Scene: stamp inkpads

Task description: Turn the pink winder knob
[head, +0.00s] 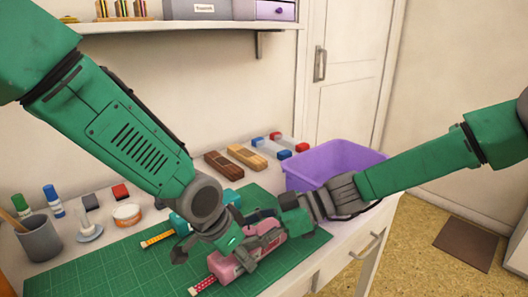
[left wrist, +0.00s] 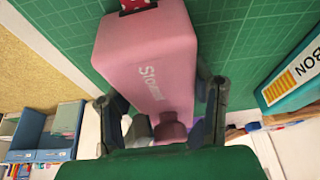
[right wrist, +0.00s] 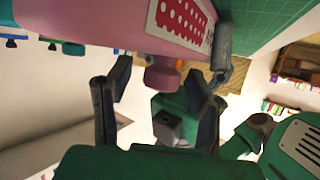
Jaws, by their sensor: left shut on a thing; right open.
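The pink ribbon winder (head: 270,246) lies on the green cutting mat (head: 92,272), a red dotted ribbon end (head: 203,285) at its front. My left gripper (head: 215,256) is shut on its body; in the left wrist view the fingers stand on either side of the pink body (left wrist: 150,75). The pink knob (right wrist: 163,76) shows in the right wrist view, between the open fingers of my right gripper (right wrist: 165,85), with gaps on both sides. It also seems to show in the left wrist view (left wrist: 170,130). In the head view the grippers hide the knob.
A teal ribbon winder (head: 180,222) lies close behind the pink one. A purple bin (head: 327,158) stands at the back right, near my right arm. Stamps (head: 224,165), a grey cup (head: 38,238) and a round tin (head: 127,214) stand along the back and left.

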